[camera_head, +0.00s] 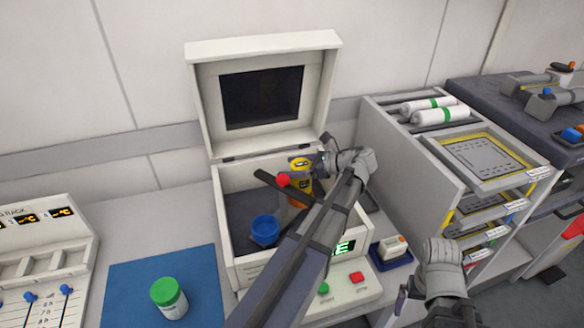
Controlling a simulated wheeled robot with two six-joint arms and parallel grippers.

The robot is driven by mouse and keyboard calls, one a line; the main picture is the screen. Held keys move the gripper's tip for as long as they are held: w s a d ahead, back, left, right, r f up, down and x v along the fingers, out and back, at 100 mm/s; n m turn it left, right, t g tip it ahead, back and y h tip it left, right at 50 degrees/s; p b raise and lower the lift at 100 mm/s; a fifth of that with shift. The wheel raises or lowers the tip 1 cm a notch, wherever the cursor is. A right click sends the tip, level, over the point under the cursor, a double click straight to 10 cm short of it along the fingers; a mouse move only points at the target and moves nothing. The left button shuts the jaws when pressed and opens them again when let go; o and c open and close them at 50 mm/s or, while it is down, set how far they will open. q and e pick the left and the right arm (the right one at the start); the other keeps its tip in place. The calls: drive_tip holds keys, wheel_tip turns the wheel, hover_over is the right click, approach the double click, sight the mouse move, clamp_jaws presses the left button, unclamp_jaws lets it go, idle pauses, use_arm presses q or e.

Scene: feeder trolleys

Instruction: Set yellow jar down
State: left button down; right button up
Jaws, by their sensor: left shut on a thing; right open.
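The yellow jar (301,164) has a yellow top and is partly hidden by dark gripper parts. I cannot tell whether the jar touches the chamber floor. A jar with a blue lid (265,228) stands inside the chamber, to the left of and nearer than the yellow jar. My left arm hides part of the chamber's right side. My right gripper (404,296) is open at the lower right, away from the jars.
A green-lidded white jar (169,299) stands on a blue mat (125,290) at the left. The chamber's raised lid (210,90) stands behind. A slider panel (40,250) is far left.

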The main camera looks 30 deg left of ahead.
use_arm(q)
wheel_tip(320, 180, up, 6)
drive_tip(key=p, duration=0.5)
